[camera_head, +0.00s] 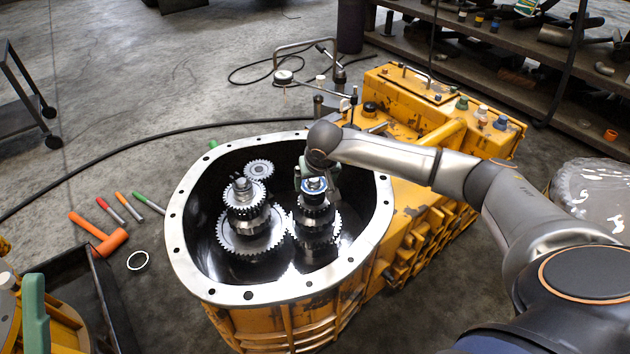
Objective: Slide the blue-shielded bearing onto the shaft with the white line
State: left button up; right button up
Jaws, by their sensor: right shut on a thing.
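The bearing with a blue shield (313,185) is at the top of the right-hand gear shaft (312,212) inside the open housing. My right gripper (314,176) reaches in from the right and is shut on the bearing, partly hiding it. The bearing looks in line with the shaft top, but I cannot tell how far it is on it. A second shaft with gears (245,205) stands to its left. I cannot make out the white line on either shaft. My left gripper is not in view.
The yellow housing's wide metal rim (215,289) surrounds the gears. A small gear (259,170) sits behind them. An orange mallet (100,236), coloured-handled tools (130,207) and a ring (138,261) lie on the floor at left. A dark tray (106,290) is at lower left.

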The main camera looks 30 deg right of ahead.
jog(key=shift+f+b, duration=0.75)
jog(key=shift+f, duration=0.4)
jog(key=o, duration=1.4)
jog(key=shift+r, duration=0.1)
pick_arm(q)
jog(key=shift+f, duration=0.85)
pick_arm(e)
jog(key=shift+r+p, duration=0.35)
jog(key=shift+p, duration=0.05)
jog(key=shift+r+p, duration=2.85)
jog(key=shift+r, duration=0.8)
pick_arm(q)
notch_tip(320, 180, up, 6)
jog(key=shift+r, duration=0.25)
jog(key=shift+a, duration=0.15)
